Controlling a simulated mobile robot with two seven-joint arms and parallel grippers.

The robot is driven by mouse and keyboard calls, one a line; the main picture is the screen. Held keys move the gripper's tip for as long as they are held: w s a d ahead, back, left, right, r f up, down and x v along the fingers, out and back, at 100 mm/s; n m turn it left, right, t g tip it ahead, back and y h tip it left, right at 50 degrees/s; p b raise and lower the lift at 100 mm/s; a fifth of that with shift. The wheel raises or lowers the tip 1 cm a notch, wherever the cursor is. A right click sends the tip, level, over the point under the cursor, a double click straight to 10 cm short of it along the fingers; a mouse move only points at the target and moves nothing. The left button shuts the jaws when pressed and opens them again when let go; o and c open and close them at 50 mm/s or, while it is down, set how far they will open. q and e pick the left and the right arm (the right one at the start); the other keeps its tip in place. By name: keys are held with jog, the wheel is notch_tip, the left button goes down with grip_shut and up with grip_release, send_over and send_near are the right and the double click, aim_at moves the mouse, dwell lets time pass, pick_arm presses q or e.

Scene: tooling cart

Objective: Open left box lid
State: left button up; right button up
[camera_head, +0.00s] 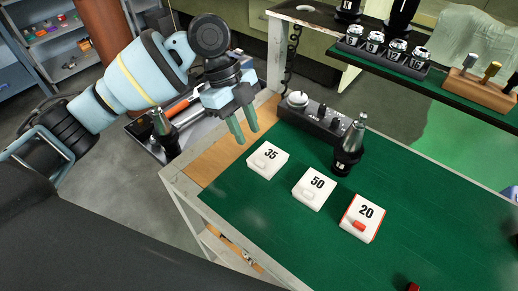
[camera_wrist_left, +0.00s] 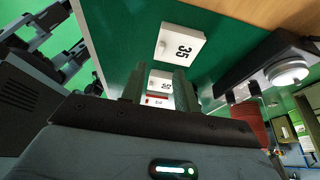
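In the left wrist view the 35 box (camera_wrist_left: 178,45) lies beyond the fingertips. Beside it stand a white box marked 50 (camera_head: 314,188) and a white box with red parts marked 20 (camera_head: 362,217). My left gripper (camera_head: 243,127) is open and empty, above and behind the 35 box, apart from it. In its wrist view the two fingers (camera_wrist_left: 159,88) show a gap, with the 50 box seen between them. My right gripper is not in view.
A black device with a silver knob (camera_head: 297,99) lies behind the boxes. A black tool holder (camera_head: 349,150) stands upright near the 50 box. A raised shelf holds several labelled holders (camera_head: 375,42). The mat in front of the boxes is mostly clear.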

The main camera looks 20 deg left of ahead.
aim_at(259, 162)
pick_arm(q)
jog(key=x, duration=0.6)
jog(key=shift+d+f, duration=0.15)
jog(key=shift+f, duration=0.2)
jog(key=shift+d+f, duration=0.2)
jog(key=shift+f, duration=0.2)
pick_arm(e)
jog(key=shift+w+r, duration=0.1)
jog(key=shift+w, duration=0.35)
pick_arm(q)
jog(key=c, duration=0.7)
grip_shut()
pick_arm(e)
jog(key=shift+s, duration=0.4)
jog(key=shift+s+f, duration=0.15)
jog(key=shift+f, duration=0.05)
